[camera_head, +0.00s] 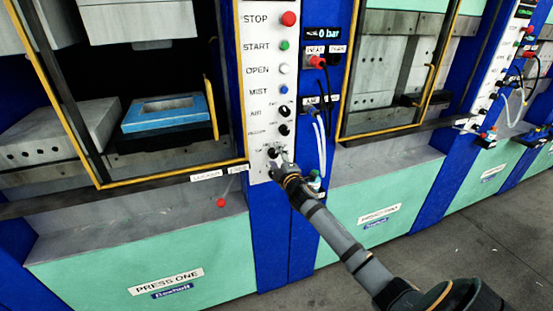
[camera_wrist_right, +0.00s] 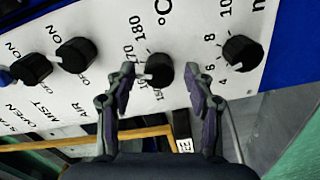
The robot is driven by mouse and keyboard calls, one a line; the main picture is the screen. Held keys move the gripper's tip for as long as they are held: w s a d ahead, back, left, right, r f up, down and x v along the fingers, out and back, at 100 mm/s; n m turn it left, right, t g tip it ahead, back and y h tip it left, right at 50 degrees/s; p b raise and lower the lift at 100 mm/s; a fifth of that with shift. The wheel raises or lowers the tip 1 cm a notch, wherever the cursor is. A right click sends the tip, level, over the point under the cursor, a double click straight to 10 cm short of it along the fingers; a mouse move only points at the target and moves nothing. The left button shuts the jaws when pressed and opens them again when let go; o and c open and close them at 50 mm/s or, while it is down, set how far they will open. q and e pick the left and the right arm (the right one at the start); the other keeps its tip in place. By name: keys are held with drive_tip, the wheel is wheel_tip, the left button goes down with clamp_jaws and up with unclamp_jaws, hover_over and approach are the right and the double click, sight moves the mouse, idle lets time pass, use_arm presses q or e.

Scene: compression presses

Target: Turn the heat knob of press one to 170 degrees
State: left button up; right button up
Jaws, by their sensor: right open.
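The heat knob (camera_wrist_right: 160,70) of press one is a black round knob with a white pointer mark, on a white panel with a °C scale. Its pointer faces the left of the right wrist view, near the 160 to 170 figures; the exact reading is hard to tell. My right gripper (camera_wrist_right: 161,76) is open, with one finger on each side of the knob and gaps to it. In the head view my right gripper (camera_head: 281,166) is at the bottom of press one's control panel (camera_head: 259,90) and partly hides the lowest knobs. My left gripper is not in view.
A second scaled knob (camera_wrist_right: 241,52) sits close to the right finger. Two ON/OFF knobs (camera_wrist_right: 75,54) lie to the left. Buttons, including the red STOP (camera_head: 288,18), line the panel above.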

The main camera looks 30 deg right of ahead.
drive_tip(key=v, duration=1.2)
drive_tip(key=shift+f, duration=0.1)
